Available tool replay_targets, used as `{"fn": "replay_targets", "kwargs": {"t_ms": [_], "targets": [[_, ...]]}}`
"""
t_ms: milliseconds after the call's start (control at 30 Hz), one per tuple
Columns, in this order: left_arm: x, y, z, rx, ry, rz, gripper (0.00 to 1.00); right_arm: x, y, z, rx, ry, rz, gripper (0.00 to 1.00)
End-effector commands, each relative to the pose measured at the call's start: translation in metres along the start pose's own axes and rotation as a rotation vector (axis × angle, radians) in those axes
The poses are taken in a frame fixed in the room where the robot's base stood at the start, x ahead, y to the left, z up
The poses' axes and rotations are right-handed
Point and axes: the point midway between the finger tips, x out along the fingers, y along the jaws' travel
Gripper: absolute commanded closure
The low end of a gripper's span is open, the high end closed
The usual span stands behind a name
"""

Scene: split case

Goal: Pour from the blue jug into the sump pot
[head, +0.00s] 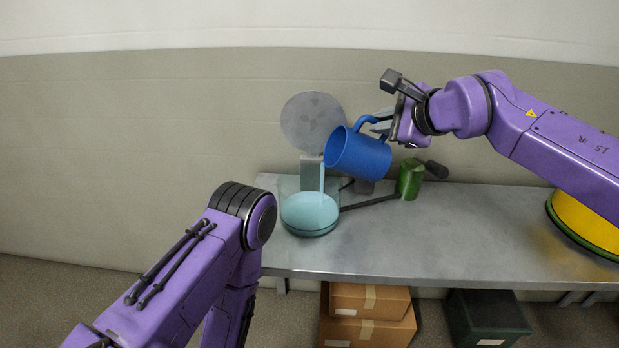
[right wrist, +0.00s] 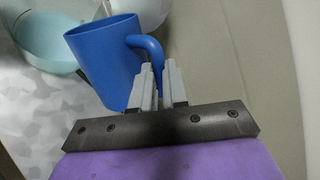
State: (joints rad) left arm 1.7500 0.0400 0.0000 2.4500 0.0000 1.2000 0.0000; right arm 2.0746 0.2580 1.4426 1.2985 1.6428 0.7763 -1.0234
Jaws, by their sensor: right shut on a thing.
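The blue jug (head: 358,155) is tilted with its mouth to the left, above the pot, and it also shows in the right wrist view (right wrist: 104,62). My right gripper (head: 385,122) is shut on the jug's handle; its fingers (right wrist: 160,85) show there in the right wrist view. A pale blue stream (head: 322,180) falls from the jug's lip into the sump pot (head: 309,232), a clear-walled pot holding pale blue liquid. The pot stands on the bench and its rim side shows in the right wrist view (right wrist: 45,62). My left gripper is out of sight; only that arm shows.
A grey disc (head: 313,122) on a post stands behind the pot. A yellow drum (head: 585,225) is at the right end. Boxes (head: 368,300) sit below the bench.

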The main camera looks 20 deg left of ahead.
Motion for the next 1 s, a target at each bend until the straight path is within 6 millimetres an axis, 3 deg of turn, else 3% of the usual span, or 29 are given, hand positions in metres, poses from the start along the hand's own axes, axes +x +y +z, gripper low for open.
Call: {"fn": "replay_targets", "kwargs": {"t_ms": [1000], "targets": [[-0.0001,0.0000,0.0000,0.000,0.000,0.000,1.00,-0.0021,-0.0035,0.0095,-0.058,0.038,-0.001,1.00]]}}
